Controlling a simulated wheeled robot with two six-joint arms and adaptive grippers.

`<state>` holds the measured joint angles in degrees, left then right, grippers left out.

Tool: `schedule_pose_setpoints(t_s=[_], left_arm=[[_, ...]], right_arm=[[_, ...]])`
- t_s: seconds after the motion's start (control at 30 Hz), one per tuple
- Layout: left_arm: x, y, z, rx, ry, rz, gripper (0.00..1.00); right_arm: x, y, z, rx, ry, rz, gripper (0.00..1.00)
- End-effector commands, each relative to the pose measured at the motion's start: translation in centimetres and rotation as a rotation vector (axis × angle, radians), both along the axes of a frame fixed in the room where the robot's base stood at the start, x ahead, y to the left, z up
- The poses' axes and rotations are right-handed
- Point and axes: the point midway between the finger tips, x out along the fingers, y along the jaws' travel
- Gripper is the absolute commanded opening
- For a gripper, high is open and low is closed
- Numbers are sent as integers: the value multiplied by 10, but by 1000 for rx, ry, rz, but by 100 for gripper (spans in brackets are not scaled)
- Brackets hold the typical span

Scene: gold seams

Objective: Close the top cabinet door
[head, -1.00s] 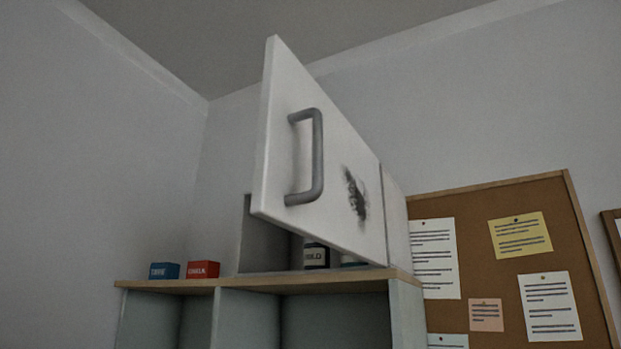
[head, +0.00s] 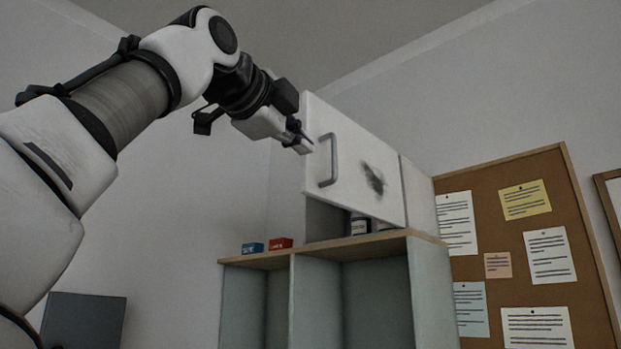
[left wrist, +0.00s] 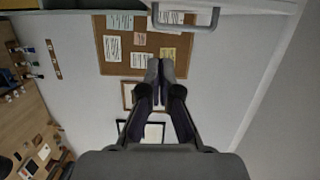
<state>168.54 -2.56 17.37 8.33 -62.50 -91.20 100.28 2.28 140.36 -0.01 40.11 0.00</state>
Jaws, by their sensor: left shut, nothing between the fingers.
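The white top cabinet door (head: 345,140) stands open, swung out from its hinge side at the right. It has a grey bar handle (head: 328,160) and a dark smudge. My left gripper (head: 306,143) is shut and empty, close by the door's free edge, left of the handle; I cannot tell whether it touches. In the left wrist view the shut fingers (left wrist: 160,68) point up toward the handle (left wrist: 186,28), which shows at the top beside the door's edge. Part of the cabinet's inside is hidden behind the door. My right gripper is not in view.
Below the cabinet is a shelf unit with a wooden top (head: 270,259). Dark jars (head: 360,225) stand in the cabinet. A cork board (head: 500,250) hangs at the right.

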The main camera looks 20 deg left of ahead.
Motion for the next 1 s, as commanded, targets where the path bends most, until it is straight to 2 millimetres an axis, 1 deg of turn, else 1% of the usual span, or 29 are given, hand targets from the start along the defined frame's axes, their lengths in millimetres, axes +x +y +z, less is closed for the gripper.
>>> schedule_pose_setpoints(t_s=[0.03,0.07,0.17,0.27,0.37,0.53,0.63,0.7,0.8,0.9,1.0], left_arm=[[-11,-1,6,3,-19,-1,0],[-13,-2,9,4,-24,-1,0],[-8,-3,12,5,-25,-1,0],[7,-5,14,4,-23,-1,0],[28,-7,16,4,-22,0,0],[65,-12,17,2,-20,-1,0],[87,-15,19,3,-20,0,0],[91,0,12,-1,-24,0,0],[96,13,12,0,-24,0,0],[99,20,11,2,-24,0,0],[100,22,9,3,-25,0,0]], right_arm=[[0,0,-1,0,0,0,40],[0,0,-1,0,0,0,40],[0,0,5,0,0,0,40],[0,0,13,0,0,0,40],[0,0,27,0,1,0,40],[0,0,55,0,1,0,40],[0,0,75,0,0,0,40],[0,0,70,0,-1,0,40],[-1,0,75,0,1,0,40],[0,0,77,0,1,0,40],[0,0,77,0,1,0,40]])
